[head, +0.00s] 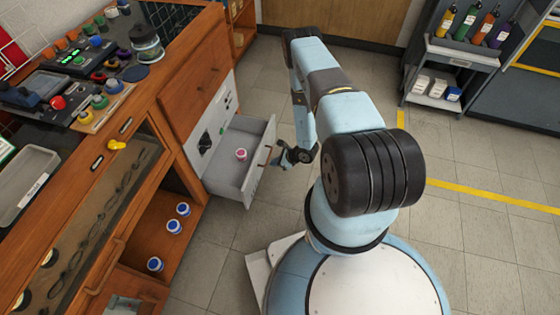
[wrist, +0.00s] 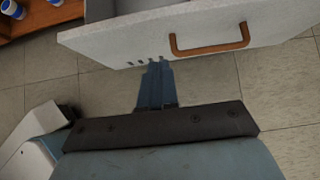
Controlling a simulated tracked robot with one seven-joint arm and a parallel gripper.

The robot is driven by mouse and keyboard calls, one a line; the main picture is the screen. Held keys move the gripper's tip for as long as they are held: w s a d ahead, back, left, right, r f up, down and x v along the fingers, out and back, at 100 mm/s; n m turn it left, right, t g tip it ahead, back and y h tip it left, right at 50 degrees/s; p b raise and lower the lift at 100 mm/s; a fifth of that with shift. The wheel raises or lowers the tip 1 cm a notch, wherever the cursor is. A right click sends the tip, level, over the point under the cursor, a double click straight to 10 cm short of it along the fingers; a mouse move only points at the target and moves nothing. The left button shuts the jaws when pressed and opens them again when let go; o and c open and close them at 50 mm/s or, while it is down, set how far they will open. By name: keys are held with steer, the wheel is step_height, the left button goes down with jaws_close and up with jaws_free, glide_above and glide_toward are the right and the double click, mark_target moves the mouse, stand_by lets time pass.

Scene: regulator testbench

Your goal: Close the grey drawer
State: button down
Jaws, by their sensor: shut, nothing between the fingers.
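The grey drawer (head: 228,172) is pulled out of the wooden bench in the head view, with a small pink-and-white jar (head: 241,154) inside it. Its pale front panel (wrist: 120,42) fills the top of the wrist view, with a brown handle (wrist: 210,42) right of centre. My gripper (head: 272,157) is at the drawer's front in the head view, partly hidden by my wrist. In the wrist view my gripper's shut, empty fingers (wrist: 157,62) point at the lower edge of the front, left of the handle. I cannot tell whether they touch it.
An open shelf below the bench, left of the drawer, holds blue-and-white jars (head: 174,227). The bench top (head: 160,90) is crowded with bottles and controls. A cart (head: 452,60) with bottles stands at the back right. The tiled floor (head: 460,230) right of my arm is clear.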

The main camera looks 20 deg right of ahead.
mark_target(256, 164)
steer(key=shift+w+a+f, duration=0.5)
steer(key=shift+w+a, duration=0.2)
steer(key=shift+a, duration=0.25)
steer(key=shift+w+a+f, duration=0.5)
steer(key=shift+w+a, duration=0.2)
steer(key=shift+a, duration=0.3)
steer(key=shift+w+a+f, duration=0.5)
steer(key=shift+w+a, duration=0.2)
steer(key=shift+a, duration=0.25)
